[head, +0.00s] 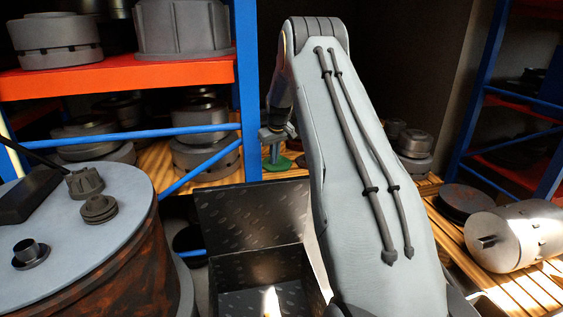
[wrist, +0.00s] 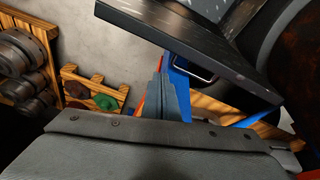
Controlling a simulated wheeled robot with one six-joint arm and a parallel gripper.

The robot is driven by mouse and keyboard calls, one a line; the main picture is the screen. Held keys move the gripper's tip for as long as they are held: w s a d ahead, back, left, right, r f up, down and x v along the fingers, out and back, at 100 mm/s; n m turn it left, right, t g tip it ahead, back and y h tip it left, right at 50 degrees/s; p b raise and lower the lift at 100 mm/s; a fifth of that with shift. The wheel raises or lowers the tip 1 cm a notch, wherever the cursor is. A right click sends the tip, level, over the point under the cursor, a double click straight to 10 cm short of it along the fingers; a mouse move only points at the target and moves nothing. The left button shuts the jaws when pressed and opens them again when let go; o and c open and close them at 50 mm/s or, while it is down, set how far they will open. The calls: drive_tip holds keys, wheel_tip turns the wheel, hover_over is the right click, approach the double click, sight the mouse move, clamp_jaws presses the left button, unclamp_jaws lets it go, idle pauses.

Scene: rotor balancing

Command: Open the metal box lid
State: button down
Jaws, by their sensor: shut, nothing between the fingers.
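The metal box (head: 228,276) is dark tread-plate and stands low in front of me in the head view. Its lid (head: 250,215) stands raised at the back, and part of the inside shows with a bright patch of light. In the wrist view the lid (wrist: 225,50) shows as a tilted dark plate with a metal handle (wrist: 192,66) near its edge. My gripper (head: 277,134) is above and behind the lid, partly hidden by my arm. In the wrist view its fingers (wrist: 165,98) are shut and empty, close to the lid's edge; I cannot tell whether they touch it.
A round drum (head: 110,215) with small metal parts on top stands at left. A blue and red shelf (head: 150,76) holds metal rotors behind it. A wooden pallet at right carries a metal cylinder (head: 515,237) and a dark disc (head: 466,202).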

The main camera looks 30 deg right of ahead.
drive_tip(key=shift+s+d+f+m+t+h+p, duration=0.15)
drive_tip(key=shift+d+f+m+p, duration=0.3)
drive_tip(key=shift+f+p, duration=0.7)
drive_tip(key=shift+s+d+f+m+t+h+p, duration=0.1)
drive_tip(key=shift+d+f+m+t+p, duration=0.15)
drive_tip(key=shift+f+m+p, duration=0.7)
drive_tip(key=shift+s+d+f+m+t+h+p, duration=0.1)
drive_tip(key=shift+s+d+f+m+t+p, duration=0.15)
drive_tip(key=shift+f+p, duration=1.05)
drive_tip(key=shift+f, duration=0.25)
